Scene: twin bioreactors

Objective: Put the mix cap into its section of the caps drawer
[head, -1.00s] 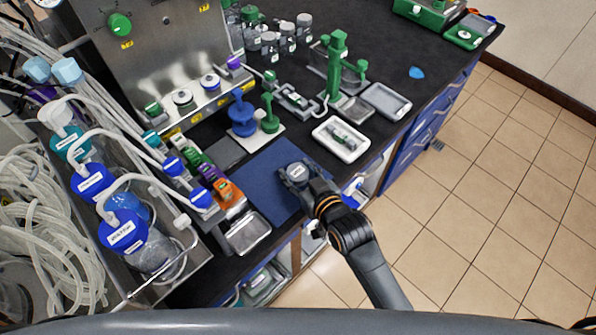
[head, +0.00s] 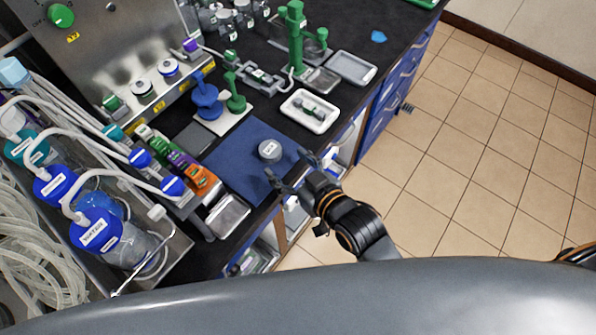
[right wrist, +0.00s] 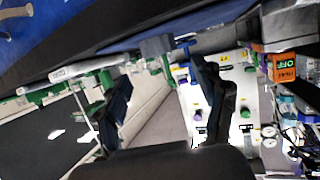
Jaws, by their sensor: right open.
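A grey round cap with a white label (head: 270,150) sits on the blue mat (head: 235,160) near the bench's front edge. Its label is too small to read, so I cannot tell whether it is the mix cap. My right gripper (head: 290,168) is open and empty in the head view. Its fingers are spread on the front side of the cap, apart from it. In the right wrist view a dark finger (right wrist: 215,95) shows near the middle. I cannot tell which front is the caps drawer. My left gripper is not in view.
A white tray with a green-and-grey item (head: 310,111) lies behind the mat. Colored blocks (head: 180,163) and a metal tray (head: 227,215) stand left of it. Blue and green stands (head: 207,102) are behind. Blue drawer fronts (head: 398,90) face the open tiled floor (head: 480,170).

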